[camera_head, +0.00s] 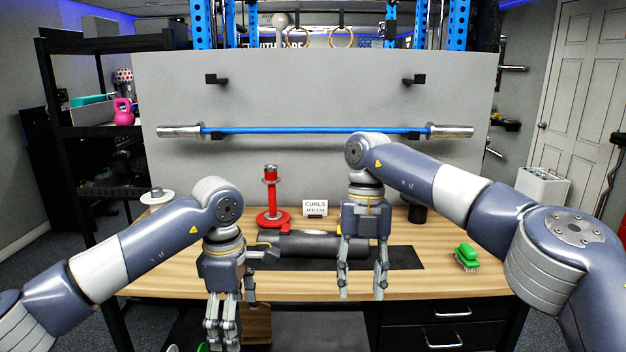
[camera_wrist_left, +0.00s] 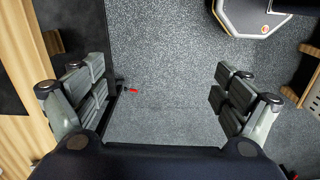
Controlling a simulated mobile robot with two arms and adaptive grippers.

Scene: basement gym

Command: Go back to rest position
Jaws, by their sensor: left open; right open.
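My left gripper (camera_head: 222,325) hangs fingers down in front of the table's front edge, at the left of the head view. In the left wrist view its two fingers (camera_wrist_left: 160,95) are spread wide with only grey speckled floor between them. My right gripper (camera_head: 362,285) points down over the table's front part, right of centre. Its fingers are apart and nothing shows between them. Both grippers are empty.
The wooden table (camera_head: 440,282) holds a dark roller (camera_head: 310,245) on a black mat (camera_head: 405,258), a red stand (camera_head: 271,200), a "CURLS" sign (camera_head: 314,208) and a green brush (camera_head: 466,257). A blue barbell (camera_head: 320,131) hangs on the panel behind. Drawers (camera_head: 445,313) sit below right.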

